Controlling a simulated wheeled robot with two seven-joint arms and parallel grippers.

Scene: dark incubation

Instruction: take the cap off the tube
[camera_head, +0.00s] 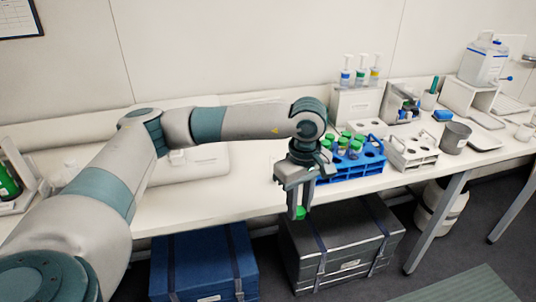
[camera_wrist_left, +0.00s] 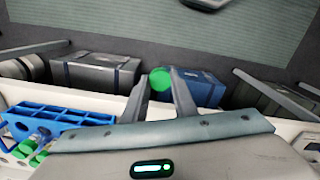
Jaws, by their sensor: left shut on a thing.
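My left gripper (camera_head: 298,213) points down in front of the table's front edge. It is shut on a green cap (camera_head: 302,212), held between the fingertips. In the left wrist view the cap (camera_wrist_left: 159,79) shows as a round green disc between the two fingers (camera_wrist_left: 160,84). I cannot make out a tube body below this cap in either view. Several green-capped tubes (camera_head: 355,147) stand in the blue rack (camera_head: 362,168) to the right of the gripper. The rack (camera_wrist_left: 50,117) also shows at the left of the left wrist view. My right gripper is not in view.
A white rack (camera_head: 412,155) stands right of the blue rack, and a grey beaker (camera_head: 455,137) beyond it. Pump bottles (camera_head: 361,75) stand behind. A blue case (camera_head: 205,265) and a dark grey case (camera_head: 340,250) sit on the floor below the table (camera_head: 190,213).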

